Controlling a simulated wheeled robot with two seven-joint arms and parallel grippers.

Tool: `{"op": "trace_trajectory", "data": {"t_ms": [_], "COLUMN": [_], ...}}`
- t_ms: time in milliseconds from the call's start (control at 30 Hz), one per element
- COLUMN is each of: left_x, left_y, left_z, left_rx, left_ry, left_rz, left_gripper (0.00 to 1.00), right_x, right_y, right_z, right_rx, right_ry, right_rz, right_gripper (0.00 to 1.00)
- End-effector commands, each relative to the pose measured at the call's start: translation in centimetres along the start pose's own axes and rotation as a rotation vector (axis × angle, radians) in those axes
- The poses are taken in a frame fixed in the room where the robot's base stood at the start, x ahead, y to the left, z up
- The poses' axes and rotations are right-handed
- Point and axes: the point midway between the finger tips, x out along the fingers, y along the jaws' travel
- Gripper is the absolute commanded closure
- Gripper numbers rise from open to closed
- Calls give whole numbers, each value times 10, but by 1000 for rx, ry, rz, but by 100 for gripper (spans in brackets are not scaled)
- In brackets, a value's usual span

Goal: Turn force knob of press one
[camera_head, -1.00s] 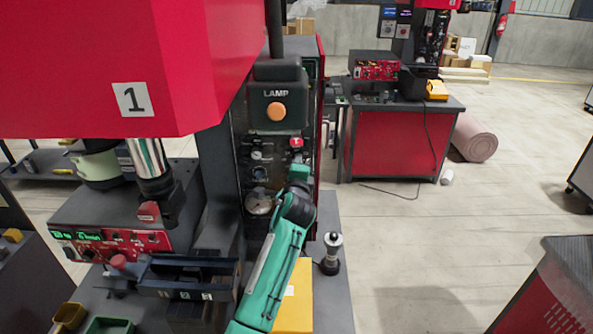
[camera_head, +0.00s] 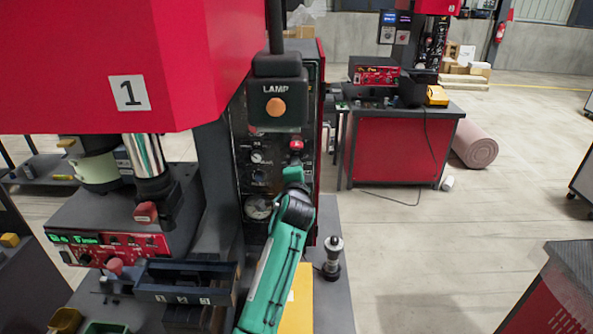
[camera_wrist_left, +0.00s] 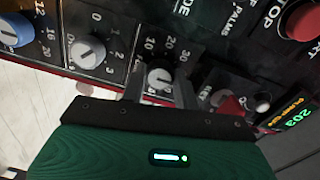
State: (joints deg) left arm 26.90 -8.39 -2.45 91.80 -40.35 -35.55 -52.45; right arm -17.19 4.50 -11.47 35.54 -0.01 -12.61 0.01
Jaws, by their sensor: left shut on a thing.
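Press one, with a red housing (camera_head: 60,60) marked 1, has a dark control panel (camera_head: 243,165) on its right side. My left gripper (camera_head: 294,172) is at this panel, and its arm hides the knob there. In the left wrist view, my left gripper (camera_wrist_left: 160,88) has its two grey fingers on either side of a small round knob (camera_wrist_left: 159,78) with a white pointer and a scale showing 10, 20 and 30. The fingers are shut on this knob. Its name label cannot be read. My right gripper is not in view.
In the left wrist view, a knob with a 0 to 3 scale (camera_wrist_left: 87,52), a blue knob (camera_wrist_left: 12,30) and a red stop button (camera_wrist_left: 303,20) are nearby. A dark box marked LAMP (camera_head: 277,90) overhangs the panel. A metal-topped post (camera_head: 333,256) stands right of the arm.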

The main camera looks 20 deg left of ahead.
Motion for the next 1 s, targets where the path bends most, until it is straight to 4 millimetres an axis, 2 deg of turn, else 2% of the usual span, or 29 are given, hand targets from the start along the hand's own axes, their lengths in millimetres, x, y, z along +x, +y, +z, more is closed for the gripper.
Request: {"op": "trace_trajectory", "data": {"t_ms": [133, 167, 267, 667, 767, 1000], "left_x": [0, 0, 0, -6, -17, -61], "left_y": [2, 2, 2, 2, 3, 5], "left_z": [0, 0, 0, 0, 0, 1], "left_rx": [1, 1, 1, 2, 0, 0], "left_ry": [-1, -1, -1, 0, 0, 0], "left_rz": [4, 4, 3, 1, -1, 1], "left_gripper": [92, 66, 48, 48, 48, 48], "right_x": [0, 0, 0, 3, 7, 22], "right_y": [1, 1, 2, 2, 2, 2], "right_z": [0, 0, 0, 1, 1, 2], "right_rx": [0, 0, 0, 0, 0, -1], "right_ry": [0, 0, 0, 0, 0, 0], "right_rz": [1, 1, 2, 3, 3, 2], "right_gripper": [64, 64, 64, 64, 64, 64]}}
